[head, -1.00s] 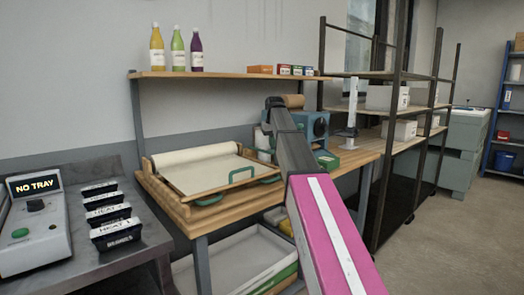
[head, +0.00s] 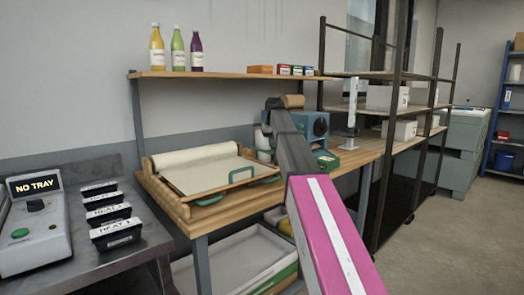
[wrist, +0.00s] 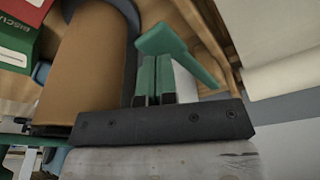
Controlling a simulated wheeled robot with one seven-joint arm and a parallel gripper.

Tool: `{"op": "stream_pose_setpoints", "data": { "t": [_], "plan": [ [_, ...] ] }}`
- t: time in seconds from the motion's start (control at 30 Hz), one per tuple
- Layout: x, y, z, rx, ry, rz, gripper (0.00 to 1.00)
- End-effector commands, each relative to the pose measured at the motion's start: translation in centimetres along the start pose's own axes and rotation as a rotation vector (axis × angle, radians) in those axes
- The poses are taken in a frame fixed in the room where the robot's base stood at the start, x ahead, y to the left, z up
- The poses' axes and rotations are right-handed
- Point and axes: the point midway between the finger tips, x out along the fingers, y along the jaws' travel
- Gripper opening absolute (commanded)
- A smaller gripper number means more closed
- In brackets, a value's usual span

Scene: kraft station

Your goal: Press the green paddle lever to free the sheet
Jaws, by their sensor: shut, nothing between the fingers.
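The green paddle lever (wrist: 178,52) shows in the wrist view, just beyond my fingertips. It lies slantwise across the view; whether my fingers touch it cannot be told. My gripper (wrist: 153,62) is shut and empty, its two green fingers side by side. A brown kraft roll (wrist: 86,65) is beside them on the left; it also shows in the head view (head: 292,101). In the head view my dark forearm hides the fingers and the paddle. A pale sheet (head: 208,172) lies on the wooden board at left, with a white roll (head: 190,155) behind it.
A blue machine (head: 314,124) and a green box (head: 327,160) stand just right of my arm. A shelf (head: 225,74) with bottles and small boxes runs above the bench. A tray (head: 235,260) is below. A dark-posted rack (head: 396,120) stands to the right.

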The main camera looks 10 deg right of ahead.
Motion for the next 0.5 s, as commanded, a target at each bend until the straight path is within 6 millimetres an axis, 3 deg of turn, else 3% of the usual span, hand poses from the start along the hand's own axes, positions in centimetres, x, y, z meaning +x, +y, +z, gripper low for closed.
{"op": "stream_pose_setpoints", "data": {
  "t": [0.5],
  "plan": [
    [1.3,0.0,0.3,0.000,0.001,0.000,0.00]
  ]
}}
